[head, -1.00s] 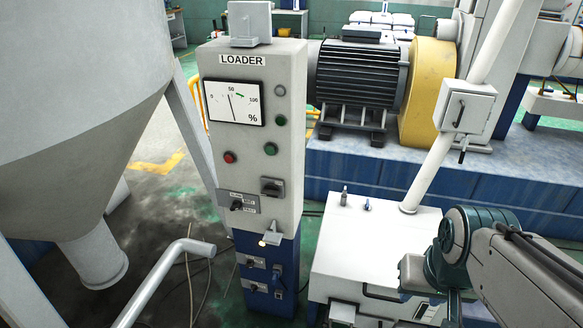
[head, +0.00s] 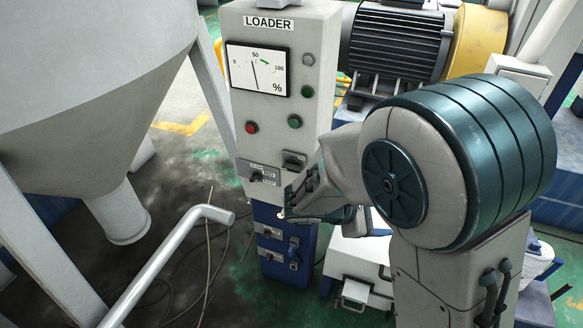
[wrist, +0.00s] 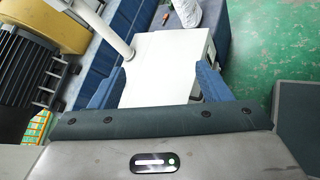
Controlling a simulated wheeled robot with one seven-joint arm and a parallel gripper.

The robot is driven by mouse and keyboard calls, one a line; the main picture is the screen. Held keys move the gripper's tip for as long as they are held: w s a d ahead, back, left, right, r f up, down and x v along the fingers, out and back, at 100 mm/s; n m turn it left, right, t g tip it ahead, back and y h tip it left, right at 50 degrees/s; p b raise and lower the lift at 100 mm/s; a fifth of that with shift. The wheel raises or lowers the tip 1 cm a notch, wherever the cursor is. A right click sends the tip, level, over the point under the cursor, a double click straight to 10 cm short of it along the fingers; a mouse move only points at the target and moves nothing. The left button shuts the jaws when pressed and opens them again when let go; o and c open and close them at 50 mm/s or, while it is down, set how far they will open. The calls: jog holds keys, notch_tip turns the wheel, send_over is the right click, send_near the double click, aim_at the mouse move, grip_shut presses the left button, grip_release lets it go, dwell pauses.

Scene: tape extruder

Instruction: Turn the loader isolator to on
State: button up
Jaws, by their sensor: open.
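The grey LOADER cabinet (head: 265,140) stands upright on a blue column in the head view. A dark rotary switch (head: 293,161) on a square plate, apparently the isolator, sits low on its right side; its marked position is too small to read. A smaller black selector (head: 262,177) is on a labelled plate to its left. My gripper (head: 300,198) is just below and right of the rotary switch in the picture; whether it touches the cabinet cannot be told. In the wrist view my gripper (wrist: 160,72) is open and empty, its blue fingers wide apart.
A bent grey pipe (head: 165,260) and a large hopper (head: 95,80) stand to the left. A motor (head: 395,45) is behind. A white box (wrist: 165,68) lies below my gripper.

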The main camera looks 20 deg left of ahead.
jog(key=w+a+f+n+t+y, duration=0.25)
jog(key=a+n+t, duration=0.6)
jog(key=a, duration=0.65)
jog(key=n+t+y, duration=0.3)
jog(key=n+y, duration=0.4)
jog(key=n, duration=0.1)
send_near(290, 169)
jog(key=shift+m+g+h, duration=0.25)
jog(key=w+p, duration=0.1)
jog(key=w, duration=0.3)
jog(key=w+p, duration=0.1)
jog(key=w, duration=0.4)
jog(key=shift+w+d+r, duration=0.15)
jog(key=shift+w+d, duration=0.05)
jog(key=shift+w, duration=0.05)
jog(key=c, duration=1)
